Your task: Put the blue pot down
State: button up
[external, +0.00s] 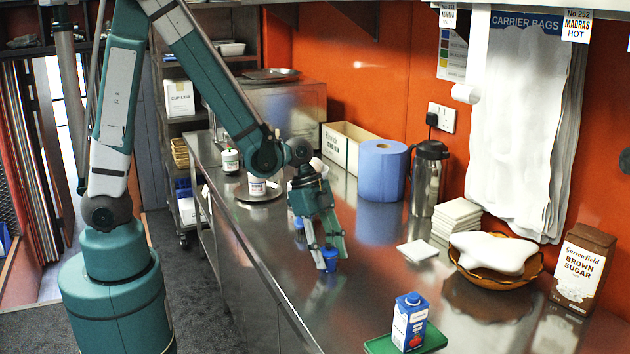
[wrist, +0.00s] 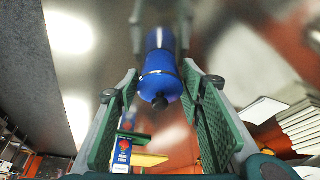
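The blue pot (external: 329,259) is small, with a dark knob on its lid. It is between my gripper's fingertips, low over the steel counter (external: 375,290). In the wrist view the pot (wrist: 160,85) is centred between the green finger pads, lid towards the camera. My gripper (external: 329,252) points down and appears shut on the pot's sides. A blue reflection shows below the pot; I cannot tell whether its base touches the counter. The gripper also shows in the wrist view (wrist: 161,68).
A blue carton (external: 409,322) stands on a green tray (external: 435,340) at the front right. White napkins (external: 418,251), a bowl (external: 498,281), a brown sugar box (external: 583,270), a flask (external: 428,180) and a blue paper roll (external: 382,171) stand right and behind. Counter near the pot is clear.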

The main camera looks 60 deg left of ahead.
jog(key=shift+o, duration=1)
jog(key=shift+r, duration=0.25)
jog(key=p+v, duration=0.2)
jog(key=v, duration=1)
jog(key=shift+a, duration=0.15)
